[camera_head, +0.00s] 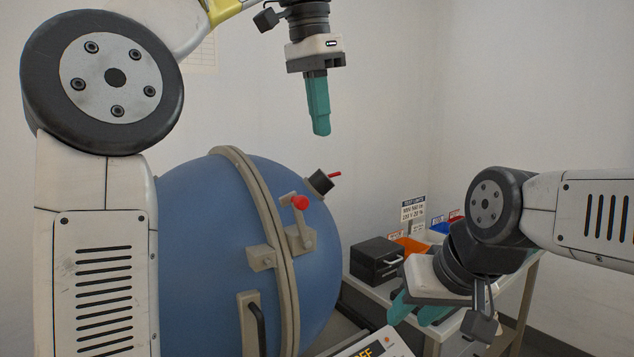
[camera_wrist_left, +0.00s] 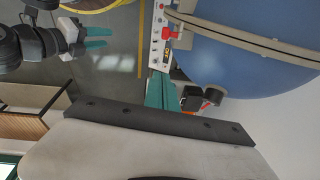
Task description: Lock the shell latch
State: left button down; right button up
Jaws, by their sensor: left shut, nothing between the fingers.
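The blue sphere shell (camera_head: 325,240) has a beige seam band (camera_head: 262,200) around it. On the band is the shell latch: a grey lever (camera_head: 298,232) with a red knob (camera_head: 300,202) at its upper end, beside a beige bracket block (camera_head: 262,257). My left gripper (camera_head: 320,130) points down above the shell, clear of the latch, shut and empty. Its teal fingers (camera_wrist_left: 160,92) also show in the left wrist view. My right gripper (camera_head: 420,310) is low on the right, near the side table; its fingers are apart and empty in the left wrist view (camera_wrist_left: 97,38).
A dark port with a red pin (camera_head: 320,182) sticks out of the shell's upper right. A control panel with a yellow display (camera_head: 375,347) is at the front. A black box (camera_head: 376,260) and orange bin (camera_head: 410,244) stand on the side table. My left arm blocks the left side.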

pick_arm(q)
jog(key=shift+d+r, duration=0.2)
jog(key=shift+r, duration=0.15)
notch_tip(320, 180, down, 12)
jog(key=a, duration=0.2)
jog(key=shift+r, duration=0.25)
dwell(0.4)
jog(key=shift+s, duration=0.1)
